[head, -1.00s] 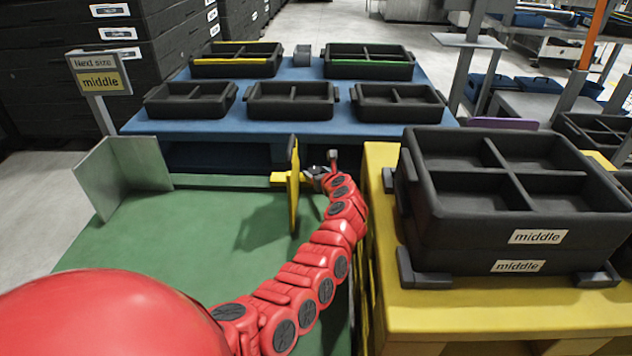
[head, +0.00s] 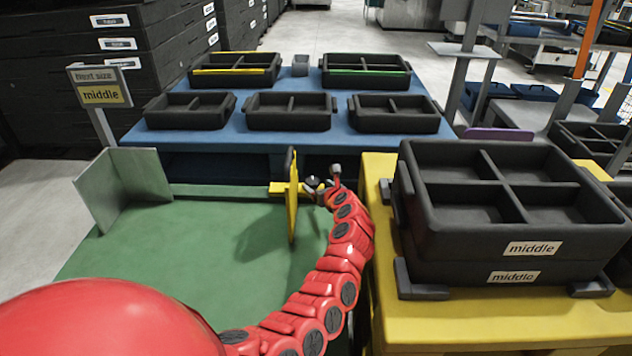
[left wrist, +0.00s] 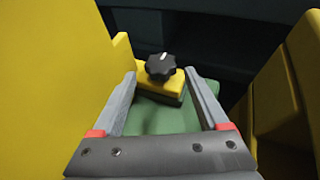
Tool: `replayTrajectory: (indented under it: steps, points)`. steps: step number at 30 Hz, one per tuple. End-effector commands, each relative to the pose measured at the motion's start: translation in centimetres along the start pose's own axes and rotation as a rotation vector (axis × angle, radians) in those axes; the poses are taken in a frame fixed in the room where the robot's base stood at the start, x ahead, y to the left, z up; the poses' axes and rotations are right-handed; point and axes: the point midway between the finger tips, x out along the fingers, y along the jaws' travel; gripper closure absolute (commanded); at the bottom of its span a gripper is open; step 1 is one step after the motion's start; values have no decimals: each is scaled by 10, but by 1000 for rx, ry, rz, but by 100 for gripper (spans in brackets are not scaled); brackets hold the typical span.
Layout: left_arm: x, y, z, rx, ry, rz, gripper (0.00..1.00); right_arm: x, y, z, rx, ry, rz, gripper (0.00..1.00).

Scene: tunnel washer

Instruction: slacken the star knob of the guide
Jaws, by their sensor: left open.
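The black star knob (left wrist: 161,67) sits on the yellow block of the guide, with a white mark on its top. My left gripper (left wrist: 161,80) is open, and the knob shows between and a little beyond its fingertips in the left wrist view. I cannot tell whether the fingers touch it. The yellow guide plate (head: 292,197) stands upright on the green table (head: 190,240) in the head view. There my left gripper (head: 325,180) is at the guide's right side, and the knob (head: 313,182) is small and partly hidden. My right gripper is not in view.
A yellow stand (head: 380,215) close on the right carries stacked black trays (head: 450,240) labelled middle. A blue table (head: 300,140) with several black trays is behind. A grey angled panel (head: 125,187) stands at the left. A sign (head: 101,95) reads "Next size middle".

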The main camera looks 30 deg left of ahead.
Motion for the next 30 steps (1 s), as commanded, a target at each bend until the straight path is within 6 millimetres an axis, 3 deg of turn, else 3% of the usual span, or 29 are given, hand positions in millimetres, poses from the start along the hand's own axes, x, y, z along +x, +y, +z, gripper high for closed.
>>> replayTrajectory:
  steps: [6,12,30]
  points:
    - [-46,-2,2,-5,3,-5,23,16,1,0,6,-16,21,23]
    - [-75,-2,2,-4,1,-4,23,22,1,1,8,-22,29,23]
    - [-83,-1,0,0,1,-2,23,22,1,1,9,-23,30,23]
